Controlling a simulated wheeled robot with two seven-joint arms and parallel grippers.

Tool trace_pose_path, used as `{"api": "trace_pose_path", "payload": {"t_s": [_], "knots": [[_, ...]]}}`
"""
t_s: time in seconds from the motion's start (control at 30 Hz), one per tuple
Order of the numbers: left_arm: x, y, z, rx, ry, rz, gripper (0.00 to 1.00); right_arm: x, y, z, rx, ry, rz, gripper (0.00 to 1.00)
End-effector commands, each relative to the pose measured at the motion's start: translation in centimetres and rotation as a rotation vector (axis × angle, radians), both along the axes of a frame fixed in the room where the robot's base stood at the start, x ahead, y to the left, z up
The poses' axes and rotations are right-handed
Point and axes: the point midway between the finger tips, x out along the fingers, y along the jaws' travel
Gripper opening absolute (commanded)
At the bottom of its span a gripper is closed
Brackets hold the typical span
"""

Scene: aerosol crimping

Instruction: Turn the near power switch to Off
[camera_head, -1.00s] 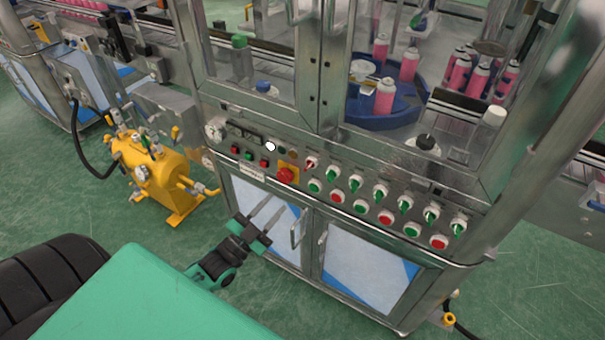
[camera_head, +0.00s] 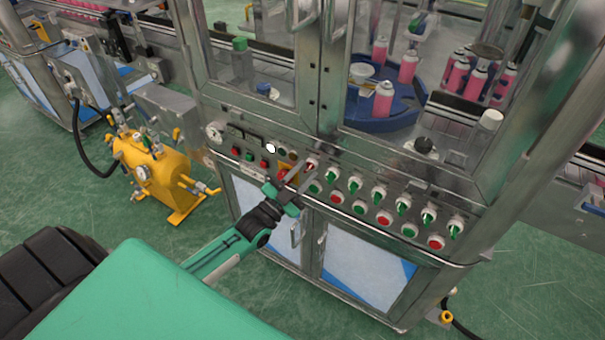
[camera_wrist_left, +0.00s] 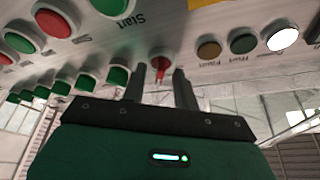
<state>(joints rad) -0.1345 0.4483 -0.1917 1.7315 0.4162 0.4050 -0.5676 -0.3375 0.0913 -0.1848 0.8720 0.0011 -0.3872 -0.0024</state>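The power switch, a red knob on a pale round base (camera_head: 311,163), is on the sloped control panel, at the left end of the row of green knobs. It also shows in the left wrist view (camera_wrist_left: 160,64), between and just beyond my fingertips. My left gripper (camera_head: 300,174) is open in front of the panel, fingers pointing at the red knob. In the left wrist view the two fingers (camera_wrist_left: 160,76) stand apart on either side of the knob, with nothing clearly gripped. Whether they touch it cannot be told. My right gripper is not in view.
A red emergency button (camera_head: 284,175) on a yellow plate is partly hidden behind my gripper. Several green knobs (camera_head: 379,191) and round buttons lie to the right. A lit white lamp (camera_head: 271,147) is at the left. Cabinet door handles (camera_head: 296,233) stick out below.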

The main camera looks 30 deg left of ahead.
Motion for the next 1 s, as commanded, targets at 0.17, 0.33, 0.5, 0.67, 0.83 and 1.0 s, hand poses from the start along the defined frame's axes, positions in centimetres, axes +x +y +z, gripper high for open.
{"api": "trace_pose_path", "payload": {"t_s": [0.17,0.33,0.5,0.67,0.83,1.0], "knots": [[-0.01,-0.01,-0.01,0.0,0.0,0.0,0.3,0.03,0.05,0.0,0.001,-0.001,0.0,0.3],[-0.01,-0.01,0.0,-0.001,0.0,0.0,0.0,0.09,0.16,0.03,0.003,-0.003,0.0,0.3],[-0.02,-0.02,-0.01,-0.002,0.0,0.0,0.0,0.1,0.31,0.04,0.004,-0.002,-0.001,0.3],[-0.03,-0.04,-0.01,-0.024,0.001,0.0,0.0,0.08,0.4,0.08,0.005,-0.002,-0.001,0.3],[-0.04,-0.13,0.01,-0.092,0.002,0.0,0.0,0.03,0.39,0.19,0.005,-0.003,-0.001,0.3],[-0.03,-0.18,0.0,-0.214,0.007,0.001,0.0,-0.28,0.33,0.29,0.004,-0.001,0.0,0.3]]}}
